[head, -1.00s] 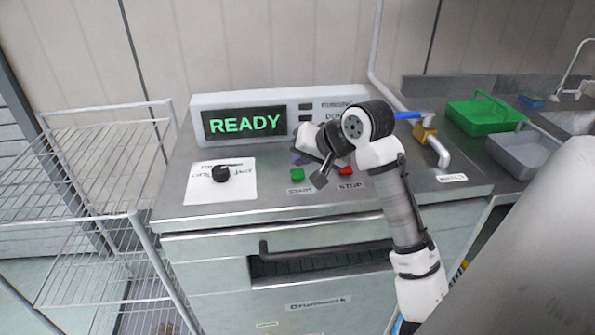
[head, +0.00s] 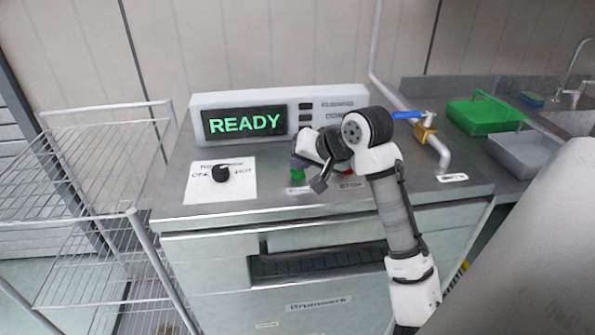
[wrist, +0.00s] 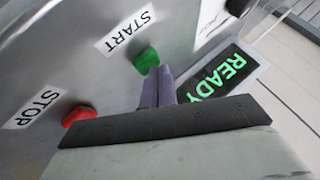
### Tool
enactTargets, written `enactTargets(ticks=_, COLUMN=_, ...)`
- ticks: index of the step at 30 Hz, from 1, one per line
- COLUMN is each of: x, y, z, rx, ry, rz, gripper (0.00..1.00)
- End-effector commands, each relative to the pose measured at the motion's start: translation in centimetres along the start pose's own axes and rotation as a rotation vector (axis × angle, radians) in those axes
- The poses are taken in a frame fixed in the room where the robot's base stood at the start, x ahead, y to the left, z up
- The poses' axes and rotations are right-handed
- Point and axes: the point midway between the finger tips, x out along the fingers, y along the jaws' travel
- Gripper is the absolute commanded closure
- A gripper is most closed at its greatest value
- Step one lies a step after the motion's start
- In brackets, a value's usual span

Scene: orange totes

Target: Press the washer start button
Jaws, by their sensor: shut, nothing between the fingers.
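The green START button (head: 297,174) sits on the washer's steel top (head: 270,205), above its START label. In the wrist view the green button (wrist: 146,60) lies just beyond the fingertips. My gripper (wrist: 158,72) is shut and empty, its two purple-grey fingers together. The fingertips appear very close to the button; I cannot tell whether they touch it. In the head view my gripper (head: 298,160) is over the button and partly covers it. The display (head: 243,123) reads READY in green.
The red STOP button (wrist: 77,115) is beside the START button, mostly hidden by my arm in the head view. A pipe with a blue-handled valve (head: 425,130) stands at right.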

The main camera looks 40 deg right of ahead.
Motion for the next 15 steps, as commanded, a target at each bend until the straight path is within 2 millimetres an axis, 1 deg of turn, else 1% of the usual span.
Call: enactTargets(ticks=15, x=0.39, y=0.28, z=0.28, rx=0.000, ry=0.000, rz=0.001, gripper=1.00)
